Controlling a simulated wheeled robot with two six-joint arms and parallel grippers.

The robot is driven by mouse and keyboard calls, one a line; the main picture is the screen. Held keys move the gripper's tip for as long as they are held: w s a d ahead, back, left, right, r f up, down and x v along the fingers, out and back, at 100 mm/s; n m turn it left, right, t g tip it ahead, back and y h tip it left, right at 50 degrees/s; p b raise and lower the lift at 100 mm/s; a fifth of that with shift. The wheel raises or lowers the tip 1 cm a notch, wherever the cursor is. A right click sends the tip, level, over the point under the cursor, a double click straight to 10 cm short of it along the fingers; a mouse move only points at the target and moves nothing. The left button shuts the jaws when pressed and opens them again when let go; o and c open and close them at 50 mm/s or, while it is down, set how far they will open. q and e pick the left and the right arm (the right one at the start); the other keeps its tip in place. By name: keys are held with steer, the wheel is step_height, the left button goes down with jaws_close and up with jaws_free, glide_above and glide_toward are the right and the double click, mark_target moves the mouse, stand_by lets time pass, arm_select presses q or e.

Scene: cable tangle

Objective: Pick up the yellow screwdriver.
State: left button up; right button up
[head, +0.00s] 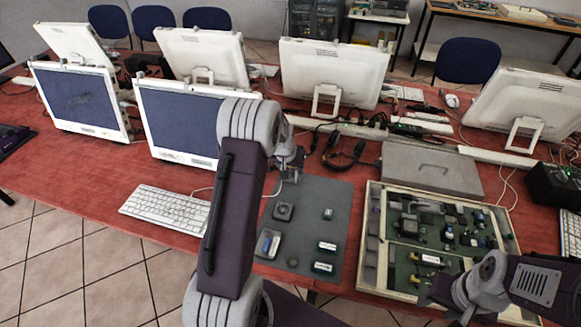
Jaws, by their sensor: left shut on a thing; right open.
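My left arm reaches up past the middle of the table, and its gripper (291,172) is above the far end of the grey mat (335,205). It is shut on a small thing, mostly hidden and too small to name. I cannot make out a yellow screwdriver for certain in the head view. My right gripper (437,296) is open, low at the right, over the front edge of the wooden-framed board (372,283).
Small parts and a small tray (267,243) lie on the mat. The board holds several electronic parts. A grey case (430,170) lies behind it. A keyboard (168,207) is left of my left arm; monitors (333,72) stand behind.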

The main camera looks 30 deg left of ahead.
arm_select(q)
step_height(320, 180, up, 18)
steer(key=p, duration=0.2)
